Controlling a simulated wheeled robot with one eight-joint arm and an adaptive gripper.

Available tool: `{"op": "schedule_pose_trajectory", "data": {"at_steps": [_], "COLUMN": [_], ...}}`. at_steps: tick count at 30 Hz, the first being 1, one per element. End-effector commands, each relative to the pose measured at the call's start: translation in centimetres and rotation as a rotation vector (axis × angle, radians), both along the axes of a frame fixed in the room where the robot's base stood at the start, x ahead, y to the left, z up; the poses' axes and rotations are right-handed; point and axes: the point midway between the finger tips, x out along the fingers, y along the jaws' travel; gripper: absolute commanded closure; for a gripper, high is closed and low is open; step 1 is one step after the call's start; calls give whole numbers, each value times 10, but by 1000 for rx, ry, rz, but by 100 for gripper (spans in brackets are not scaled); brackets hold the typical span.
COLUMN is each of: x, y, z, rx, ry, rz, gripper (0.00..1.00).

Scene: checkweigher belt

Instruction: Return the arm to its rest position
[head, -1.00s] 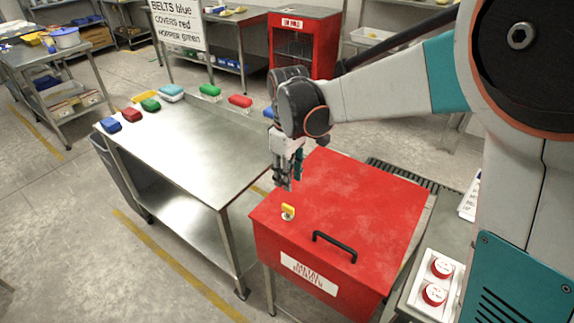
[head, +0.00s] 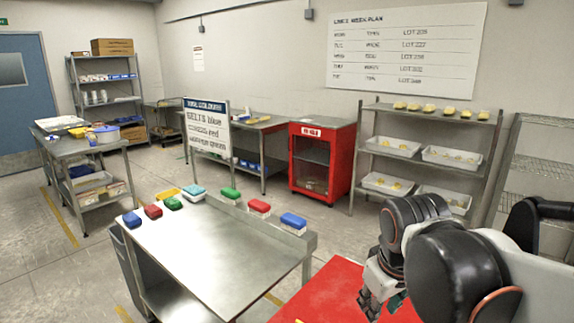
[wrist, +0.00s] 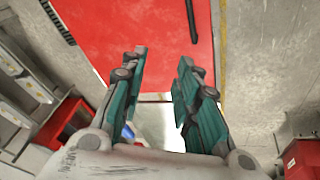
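My gripper (head: 372,298) hangs beside my dark arm joints at the lower right of the head view, in front of the red metal box (head: 335,292). In the wrist view my gripper (wrist: 160,72) has its two teal fingers spread apart with nothing held between them. The red lid (wrist: 120,30) and its black handle (wrist: 195,38) show beyond the fingertips. A small blue and red patch (wrist: 128,131) shows by the left finger's base; I cannot tell what it is.
A steel table (head: 215,245) stands left of the red box. A row of colored brushes or blocks lies along its far edge, including a blue one (head: 293,220). A red cabinet (head: 318,165), a sign board (head: 207,128) and a loaded shelf rack (head: 432,110) stand behind.

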Motion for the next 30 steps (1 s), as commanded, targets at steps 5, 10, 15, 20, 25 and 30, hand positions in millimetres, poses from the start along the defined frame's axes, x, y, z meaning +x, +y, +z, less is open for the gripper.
{"op": "schedule_pose_trajectory", "data": {"at_steps": [5, 10, 15, 20, 25, 30], "x": [-33, -59, -75, -81, -81, -81], "y": [-11, -18, -22, -24, -24, -24], "z": [-2, -7, -14, -16, -16, -16], "rx": [72, 143, 198, 223, 228, 227], "ry": [-104, -198, -265, -296, -300, -299], "rz": [-120, -230, -308, -343, -348, -347], "gripper": [71, 71, 71, 71, 71, 71]}}
